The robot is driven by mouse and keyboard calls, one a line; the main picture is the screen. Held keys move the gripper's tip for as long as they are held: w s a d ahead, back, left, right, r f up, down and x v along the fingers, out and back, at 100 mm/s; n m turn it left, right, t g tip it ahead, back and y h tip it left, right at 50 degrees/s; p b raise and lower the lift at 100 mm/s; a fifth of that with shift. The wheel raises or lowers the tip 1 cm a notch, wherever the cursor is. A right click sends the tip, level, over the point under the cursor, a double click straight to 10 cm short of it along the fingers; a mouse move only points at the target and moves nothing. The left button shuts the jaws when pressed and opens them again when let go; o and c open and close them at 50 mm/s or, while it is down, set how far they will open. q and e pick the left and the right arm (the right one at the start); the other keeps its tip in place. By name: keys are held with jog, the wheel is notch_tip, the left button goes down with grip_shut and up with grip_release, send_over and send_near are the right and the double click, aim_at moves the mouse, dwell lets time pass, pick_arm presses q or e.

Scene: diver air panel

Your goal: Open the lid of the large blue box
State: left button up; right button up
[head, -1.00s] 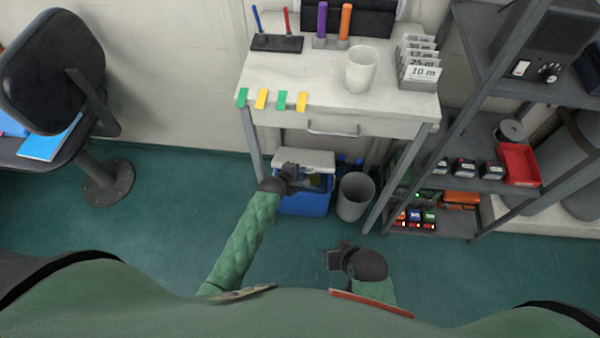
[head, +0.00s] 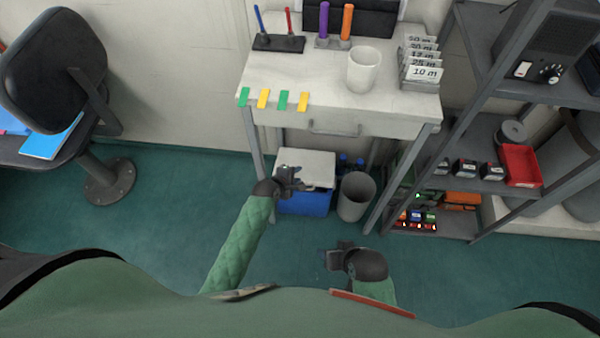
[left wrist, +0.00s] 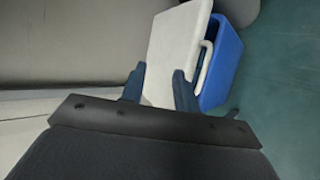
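The large blue box (head: 305,204) stands on the floor under the white desk. Its white lid (head: 308,166) lies over the top and looks down or nearly down; the inside does not show. In the left wrist view the lid (left wrist: 172,50), a pale handle (left wrist: 205,66) and the blue wall (left wrist: 226,62) show. My left gripper (head: 291,180) is at the lid's left front part; its two fingers (left wrist: 159,86) are apart with nothing between them. Whether it touches the lid I cannot tell. My right gripper (head: 336,256) is low, nearer my body, away from the box; its finger gap is unclear.
A grey bin (head: 356,196) stands right beside the box, with blue bottles (head: 350,163) behind. The desk (head: 330,108) overhangs the box, its leg (head: 257,145) close on the left. A metal shelf (head: 455,120) stands right. The floor (head: 170,215) at left is clear.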

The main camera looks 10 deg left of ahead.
pick_arm(q)
jog(key=shift+v, duration=1.85)
jog(key=shift+w, duration=0.1)
